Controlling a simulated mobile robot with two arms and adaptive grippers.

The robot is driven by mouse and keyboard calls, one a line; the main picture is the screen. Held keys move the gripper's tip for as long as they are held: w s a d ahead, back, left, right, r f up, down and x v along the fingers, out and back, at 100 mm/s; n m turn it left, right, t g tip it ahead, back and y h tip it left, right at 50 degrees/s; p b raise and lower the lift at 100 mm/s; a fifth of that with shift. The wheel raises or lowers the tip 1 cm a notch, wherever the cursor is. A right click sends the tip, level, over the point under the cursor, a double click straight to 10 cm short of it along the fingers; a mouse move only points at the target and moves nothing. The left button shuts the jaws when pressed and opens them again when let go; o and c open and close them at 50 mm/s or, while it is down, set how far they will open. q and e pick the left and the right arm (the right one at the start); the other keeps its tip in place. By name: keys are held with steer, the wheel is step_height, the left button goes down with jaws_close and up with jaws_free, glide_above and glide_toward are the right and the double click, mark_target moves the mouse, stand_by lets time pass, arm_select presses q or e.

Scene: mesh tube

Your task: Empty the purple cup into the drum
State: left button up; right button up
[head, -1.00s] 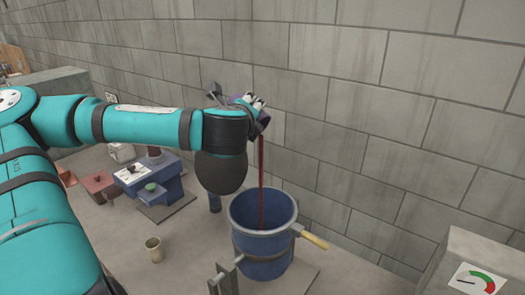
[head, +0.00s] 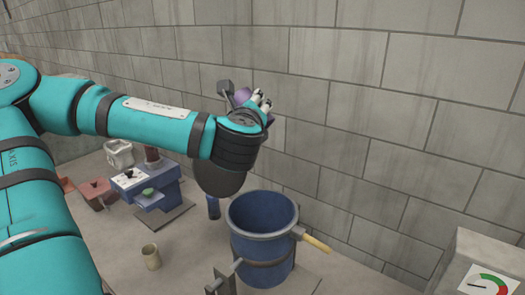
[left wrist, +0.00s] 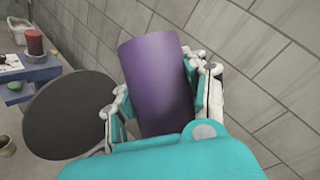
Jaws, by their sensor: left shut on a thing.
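My left gripper (head: 262,100) is shut on the purple cup (left wrist: 158,80), held high above and behind the drum. The left wrist view shows the cup between the two fingers, with its outer side facing the camera. In the head view the cup (head: 242,96) is mostly hidden behind the gripper. No stream falls from it. The blue drum (head: 262,225) stands open on the table below, with a wooden handle at its right; its inside looks dark and its contents cannot be made out. My right gripper is not in view.
A small tan cup (head: 151,257) stands left of the drum. A blue press-like device (head: 150,190), a red box (head: 97,193) and a white container (head: 119,153) stand further left. A gauge block (head: 485,265) is at the right. The block wall is close behind.

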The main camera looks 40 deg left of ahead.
arm_select(q)
steer(key=shift+a+n+g+h+p, duration=0.3)
steer(key=shift+a+n+h+p, duration=0.35)
steer(key=shift+n+p, duration=0.3)
steer(key=shift+s+f, duration=0.1)
steer(key=shift+f, duration=0.15)
steer(key=shift+a, duration=0.15)
steer(key=shift+n+h+p, duration=0.25)
steer(key=shift+n+p, duration=0.1)
steer(key=shift+p, duration=0.05)
steer(key=shift+a+f+n+g+h, duration=0.3)
steer(key=shift+f+n+g+h, duration=0.1)
steer(key=shift+f+n+h, duration=0.2)
steer(key=shift+a+r, duration=0.1)
steer(key=shift+a, duration=0.1)
steer(key=shift+n+h, duration=0.3)
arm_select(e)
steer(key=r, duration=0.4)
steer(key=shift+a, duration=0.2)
